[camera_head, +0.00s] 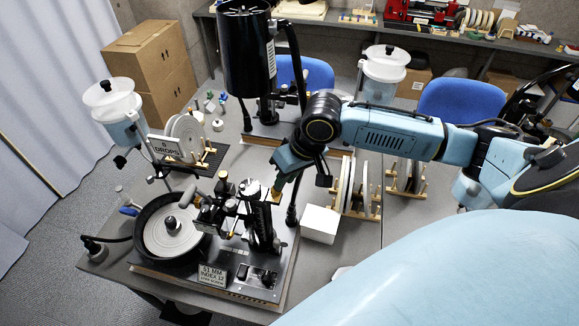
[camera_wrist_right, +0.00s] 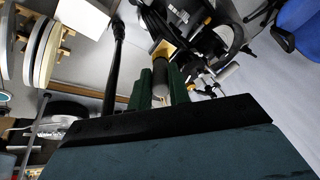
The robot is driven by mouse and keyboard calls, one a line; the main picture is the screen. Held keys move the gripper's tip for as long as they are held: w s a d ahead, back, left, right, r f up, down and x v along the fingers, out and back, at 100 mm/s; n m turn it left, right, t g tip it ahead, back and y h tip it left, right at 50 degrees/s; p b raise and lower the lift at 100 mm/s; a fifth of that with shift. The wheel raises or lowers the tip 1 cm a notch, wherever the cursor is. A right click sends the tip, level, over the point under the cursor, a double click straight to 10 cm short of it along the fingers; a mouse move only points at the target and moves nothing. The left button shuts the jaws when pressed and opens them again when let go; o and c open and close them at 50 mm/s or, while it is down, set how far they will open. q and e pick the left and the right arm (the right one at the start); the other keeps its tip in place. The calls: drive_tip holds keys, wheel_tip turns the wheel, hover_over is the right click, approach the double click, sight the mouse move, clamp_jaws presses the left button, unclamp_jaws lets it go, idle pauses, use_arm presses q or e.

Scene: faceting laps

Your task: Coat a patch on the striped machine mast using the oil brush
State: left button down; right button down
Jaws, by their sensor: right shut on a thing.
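My right gripper (camera_head: 284,178) reaches in from the right and points down beside the front faceting machine. In the right wrist view its green fingers (camera_wrist_right: 161,88) are shut on the oil brush (camera_wrist_right: 162,58), which has a grey handle and a yellow-brass collar. The brush's brass part also shows in the head view (camera_head: 276,193). The dark machine mast (camera_head: 261,222) stands upright on the front machine's base, just below and left of the gripper. Its stripes are too small to make out clearly. I cannot tell whether the brush tip touches it. My left gripper is not in view.
The front machine has a round lap pan (camera_head: 170,236) and a label plate (camera_head: 213,273). A white box (camera_head: 320,224) and racks of discs (camera_head: 360,190) stand right of the mast. A thin black post (camera_head: 291,205) and a black lamp (camera_head: 248,55) are close to the arm.

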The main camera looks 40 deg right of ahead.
drive_tip(key=shift+w+a, duration=0.4)
drive_tip(key=shift+f, duration=0.1)
idle(0.6)
drive_tip(key=shift+r, duration=3.05)
drive_tip(key=shift+r, duration=0.15)
drive_tip(key=shift+r, duration=1.35)
